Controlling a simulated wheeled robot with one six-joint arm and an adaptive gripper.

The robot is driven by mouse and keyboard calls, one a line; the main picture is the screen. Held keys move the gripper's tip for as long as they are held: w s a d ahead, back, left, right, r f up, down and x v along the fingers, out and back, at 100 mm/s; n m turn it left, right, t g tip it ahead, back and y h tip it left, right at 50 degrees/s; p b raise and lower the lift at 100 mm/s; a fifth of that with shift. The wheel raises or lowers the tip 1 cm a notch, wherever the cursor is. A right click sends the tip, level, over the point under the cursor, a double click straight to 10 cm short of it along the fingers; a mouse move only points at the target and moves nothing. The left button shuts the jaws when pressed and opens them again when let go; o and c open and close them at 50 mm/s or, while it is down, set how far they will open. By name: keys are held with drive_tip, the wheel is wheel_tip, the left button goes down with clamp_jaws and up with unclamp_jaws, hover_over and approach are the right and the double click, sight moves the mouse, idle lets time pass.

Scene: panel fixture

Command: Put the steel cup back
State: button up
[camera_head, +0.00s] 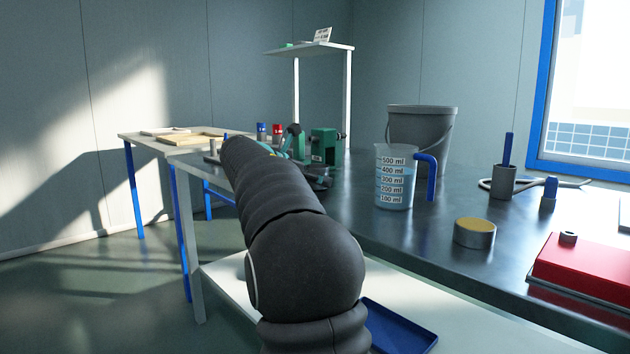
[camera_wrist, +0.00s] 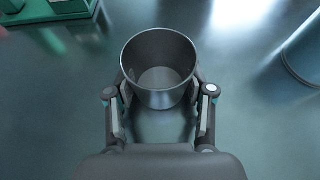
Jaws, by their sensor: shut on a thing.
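The steel cup (camera_wrist: 160,98) is in the middle of the wrist view, a round grey metal vessel seen from above through its open mouth. It looks empty inside. My gripper (camera_wrist: 158,88) has one finger on each side of the cup and is shut on it. I cannot tell whether the cup's base touches the dark bench top (camera_wrist: 55,130) or is a little above it. In the head view my black arm reaches over the bench's left part and hides most of the gripper; I cannot make out the cup there.
A green device (camera_head: 323,147) stands behind my arm; green also shows at the wrist view's top left. A measuring jug (camera_head: 393,192), a grey bucket (camera_head: 425,122), a yellow-topped tin (camera_head: 474,234) and a red case (camera_head: 582,262) stand to the right. Bench between jug and tin is clear.

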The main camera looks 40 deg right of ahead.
drive_tip(key=o, duration=1.3)
drive_tip(key=shift+a+r, duration=0.1)
drive_tip(key=shift+r, duration=0.05)
drive_tip(key=p+v, duration=0.2)
drive_tip(key=v, duration=0.9)
drive_tip(key=shift+s+a+r, duration=0.1)
drive_tip(key=shift+a+r, duration=0.05)
drive_tip(key=shift+a, duration=0.2)
drive_tip(key=s+a+f+m+t+y, duration=0.1)
drive_tip(key=s+a+f+m+y, duration=0.3)
drive_tip(key=s+a+f+m, duration=0.2)
drive_tip(key=s+a+f+m+t+y, duration=0.2)
drive_tip(key=s+a+f+m+y, duration=0.3)
drive_tip(key=s+a+f, duration=0.5)
drive_tip(key=s+a+f+m+t+y, duration=0.1)
drive_tip(key=s+a+f+m+y, duration=0.3)
drive_tip(key=s+a+f+m, duration=0.4)
drive_tip(key=shift+s+a+f+t+y, duration=0.1)
drive_tip(key=shift+s+a+f, duration=0.2)
drive_tip(key=shift+s, duration=0.55)
drive_tip(key=shift+s+a+f+t+y, duration=0.1)
drive_tip(key=shift+s+f, duration=0.3)
drive_tip(key=shift+s, duration=0.45)
drive_tip(key=shift+s+a+f+t+y, duration=0.15)
drive_tip(key=shift+s+f, duration=0.2)
drive_tip(key=shift+s, duration=0.55)
